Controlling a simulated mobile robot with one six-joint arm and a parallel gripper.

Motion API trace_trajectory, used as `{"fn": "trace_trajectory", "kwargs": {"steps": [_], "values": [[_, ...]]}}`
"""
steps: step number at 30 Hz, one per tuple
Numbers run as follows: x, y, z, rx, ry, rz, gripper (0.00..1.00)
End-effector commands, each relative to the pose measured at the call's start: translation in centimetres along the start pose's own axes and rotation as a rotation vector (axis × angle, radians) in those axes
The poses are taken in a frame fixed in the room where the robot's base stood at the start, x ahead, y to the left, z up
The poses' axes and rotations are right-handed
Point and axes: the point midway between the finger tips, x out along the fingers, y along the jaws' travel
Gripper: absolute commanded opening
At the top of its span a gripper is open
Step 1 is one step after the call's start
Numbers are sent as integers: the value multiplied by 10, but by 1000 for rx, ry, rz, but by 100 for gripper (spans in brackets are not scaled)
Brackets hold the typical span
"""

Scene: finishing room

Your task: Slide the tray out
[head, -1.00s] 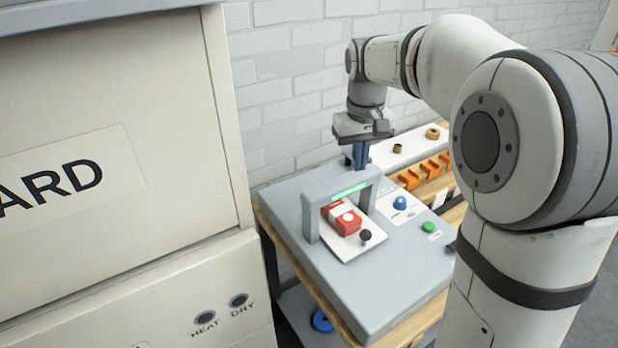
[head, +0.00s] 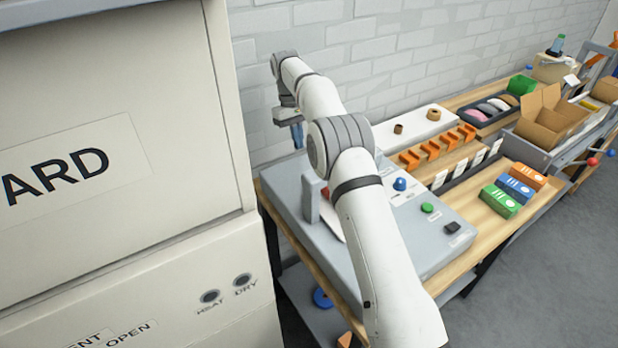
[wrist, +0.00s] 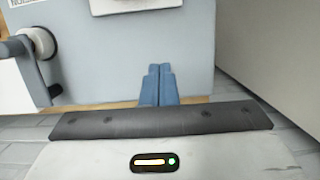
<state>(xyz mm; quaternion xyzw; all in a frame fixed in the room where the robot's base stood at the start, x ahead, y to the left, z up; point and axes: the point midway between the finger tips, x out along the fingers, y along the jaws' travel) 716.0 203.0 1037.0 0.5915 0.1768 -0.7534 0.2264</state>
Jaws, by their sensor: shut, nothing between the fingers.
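The tray is a pale plate (head: 334,227) on the grey station (head: 285,190), beside its grey arch (head: 311,200). My arm hides most of it in the head view, including the red block and black knob seen on it earlier. My gripper (head: 297,136) is shut and empty, above the station's back left part, behind the arch and apart from the tray. In the wrist view its blue fingers (wrist: 158,80) are together over the bare grey-blue housing near its edge. A pale panel at the top there is cut off; I cannot tell if it is the tray.
A large cream cabinet (head: 120,150) stands close on the left. A brick wall (head: 290,35) is behind. A blue button (head: 400,184) and a green button (head: 427,208) sit on the station. Orange holders (head: 432,148) and an open carton (head: 550,115) are to the right.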

Motion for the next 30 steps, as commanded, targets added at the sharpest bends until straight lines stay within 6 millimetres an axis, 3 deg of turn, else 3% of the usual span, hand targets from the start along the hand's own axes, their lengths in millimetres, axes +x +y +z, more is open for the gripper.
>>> {"fn": "trace_trajectory", "kwargs": {"steps": [17,23,30], "values": [[10,-3,-5,-9,-8,0,0],[35,-3,-4,-9,-9,0,0],[86,-4,-3,-9,-10,-1,0]]}}
